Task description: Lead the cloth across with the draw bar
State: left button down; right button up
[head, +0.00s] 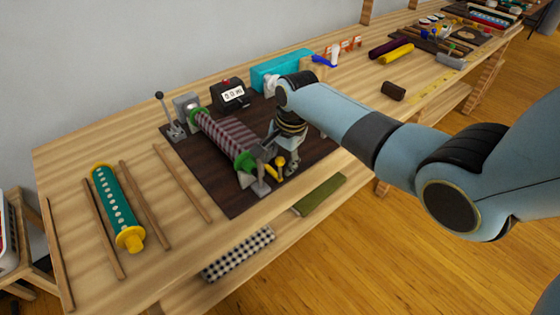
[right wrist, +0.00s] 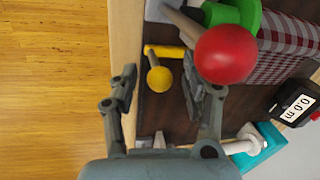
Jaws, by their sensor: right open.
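A roll of red-and-grey checked cloth (head: 228,135) lies on a spool with green ends, held on a dark board; it also shows in the right wrist view (right wrist: 285,48). A yellow handle with a round knob (right wrist: 160,78) lies near the spool's front end. I cannot tell whether it belongs to the draw bar. My right gripper (right wrist: 158,92) is open, with the yellow knob between its fingers as seen from the wrist; contact cannot be told. In the head view the arm partly hides this end. My left gripper is not in view.
A meter reading 0.0 m (head: 232,94) and a teal box (head: 282,70) stand behind the roll. A red ball (right wrist: 225,54) is close beside the right finger. A teal spool (head: 118,205) and wooden sticks lie at left. Folded cloths sit below the table's front edge.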

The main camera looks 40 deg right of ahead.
jog(key=shift+f, duration=0.2)
grip_shut()
dwell(0.4)
